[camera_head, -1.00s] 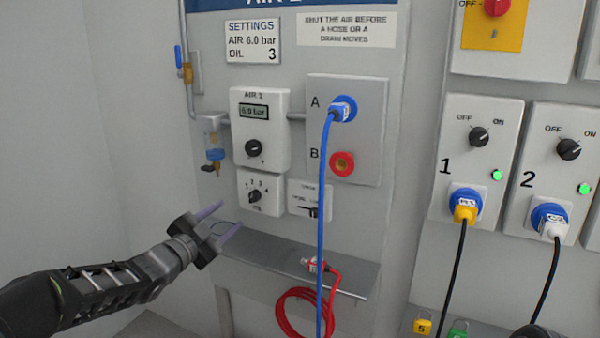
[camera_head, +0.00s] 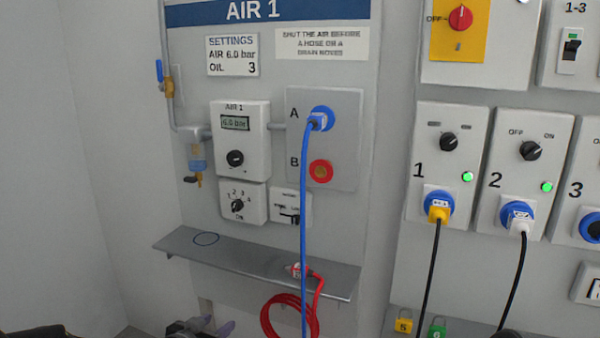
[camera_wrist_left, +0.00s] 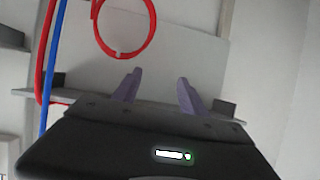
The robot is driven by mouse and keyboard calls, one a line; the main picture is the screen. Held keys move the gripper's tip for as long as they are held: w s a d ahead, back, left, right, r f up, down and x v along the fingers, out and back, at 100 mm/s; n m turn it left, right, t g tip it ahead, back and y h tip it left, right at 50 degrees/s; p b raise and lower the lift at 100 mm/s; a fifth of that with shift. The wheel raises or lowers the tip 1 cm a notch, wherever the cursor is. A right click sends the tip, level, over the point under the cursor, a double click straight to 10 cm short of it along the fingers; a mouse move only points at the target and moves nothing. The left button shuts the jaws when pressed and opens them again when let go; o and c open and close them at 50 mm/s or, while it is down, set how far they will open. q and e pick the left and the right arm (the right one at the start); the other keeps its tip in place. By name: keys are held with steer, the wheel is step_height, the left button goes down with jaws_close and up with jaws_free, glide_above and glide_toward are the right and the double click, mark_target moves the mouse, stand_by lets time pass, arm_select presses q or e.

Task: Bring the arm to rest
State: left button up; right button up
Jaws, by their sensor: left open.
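My left gripper (camera_head: 216,327) shows at the bottom edge of the head view, below the grey shelf of the AIR 1 station. Only its purple fingers and a dark part show; most of my left arm is out of view. In the left wrist view the two purple fingers (camera_wrist_left: 159,82) stand apart with nothing between them. A red hose loop (camera_wrist_left: 124,28) shows beyond them, apart from the fingers. My right gripper is not in view.
The grey shelf (camera_head: 245,265) carries a red hose end (camera_head: 298,270); its red coil (camera_head: 287,318) hangs below. A blue hose (camera_head: 304,225) runs down from port A. Red port B (camera_head: 321,172) is empty. Powered outlets (camera_head: 447,160) stand at the right.

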arm_select(q)
steer(key=s+d+f+n+g, duration=0.2)
steer(key=s+d+f+g, duration=0.1)
steer(key=s+f, duration=0.5)
steer(key=s+d+f+n+g, duration=0.25)
steer(key=s+f, duration=0.25)
steer(key=f, duration=0.4)
steer(key=s+d+f+g, duration=0.35)
steer(key=s+f, duration=0.25)
steer(key=s, duration=0.6)
steer(key=s+d+f+g, duration=0.35)
steer(key=s+f, duration=0.25)
steer(key=s, duration=0.7)
step_height(320, 180, up, 22)
steer(key=p, duration=2.2)
steer(key=shift+w+d+n+t+h, duration=0.2)
steer(key=shift+d+n+t+h, duration=0.1)
steer(key=shift+n+t, duration=0.15)
steer(key=shift+f, duration=0.1)
